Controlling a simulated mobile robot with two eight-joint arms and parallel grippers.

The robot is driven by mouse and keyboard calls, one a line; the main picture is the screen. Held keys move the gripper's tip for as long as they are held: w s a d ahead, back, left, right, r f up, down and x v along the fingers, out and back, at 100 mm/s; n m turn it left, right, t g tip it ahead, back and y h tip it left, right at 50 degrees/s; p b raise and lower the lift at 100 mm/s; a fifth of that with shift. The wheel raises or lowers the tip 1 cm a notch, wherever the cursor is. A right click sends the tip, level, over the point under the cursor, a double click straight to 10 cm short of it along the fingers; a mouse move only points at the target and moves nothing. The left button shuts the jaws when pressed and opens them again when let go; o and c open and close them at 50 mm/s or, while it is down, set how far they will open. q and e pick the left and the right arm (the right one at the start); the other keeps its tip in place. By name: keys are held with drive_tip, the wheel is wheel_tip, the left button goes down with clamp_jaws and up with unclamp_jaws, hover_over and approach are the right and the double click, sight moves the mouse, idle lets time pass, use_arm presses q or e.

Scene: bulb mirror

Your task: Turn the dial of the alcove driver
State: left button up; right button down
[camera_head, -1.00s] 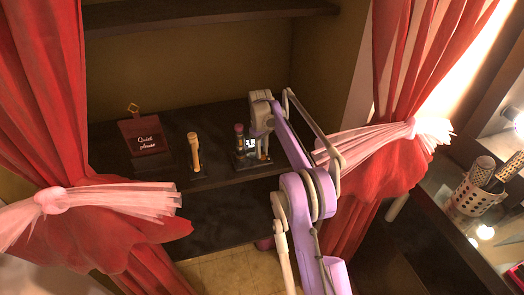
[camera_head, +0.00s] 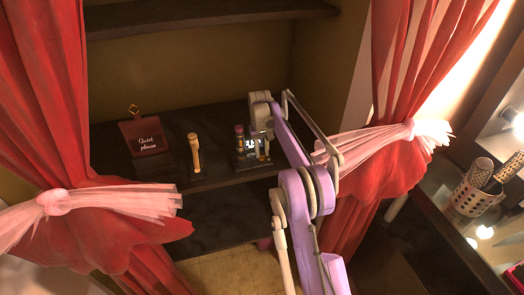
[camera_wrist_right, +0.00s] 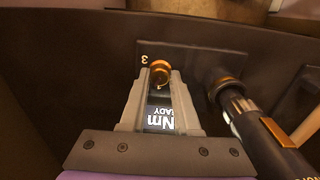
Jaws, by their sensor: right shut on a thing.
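The alcove driver (camera_head: 240,145) stands on the dark shelf, with a dark handle and a small lit display (camera_head: 249,144). In the right wrist view the driver (camera_wrist_right: 262,128) lies right of my fingers. The brass dial (camera_wrist_right: 160,70) sits between my right fingertips. My right gripper (camera_wrist_right: 161,77) is shut on the dial, and the display (camera_wrist_right: 159,118) reading "Nm" shows upside down between the fingers. In the head view my right gripper (camera_head: 262,148) covers part of the unit, and the dial is hard to make out. My left gripper is not in view.
A gold-handled upright tool (camera_head: 194,152) and a "Quiet please" box (camera_head: 146,136) stand to the left on the dark shelf (camera_head: 215,190). Red curtains (camera_head: 385,110) frame the alcove. A perforated cup (camera_head: 470,198) stands on the right table.

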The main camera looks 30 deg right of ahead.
sight(261, 153)
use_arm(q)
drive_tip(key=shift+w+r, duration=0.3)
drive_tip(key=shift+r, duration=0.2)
use_arm(e)
drive_tip(key=m, duration=0.6)
drive_tip(key=shift+m, duration=0.3)
drive_tip(key=c, duration=0.6)
unclamp_jaws()
drive_tip(key=shift+c, duration=0.2)
use_arm(q)
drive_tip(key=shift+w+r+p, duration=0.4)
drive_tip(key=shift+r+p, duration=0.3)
drive_tip(key=shift+p, duration=0.05)
use_arm(e)
wheel_tip(261, 153, up, 11)
drive_tip(key=shift+w, duration=0.15)
drive_tip(key=shift+a+f, duration=0.1)
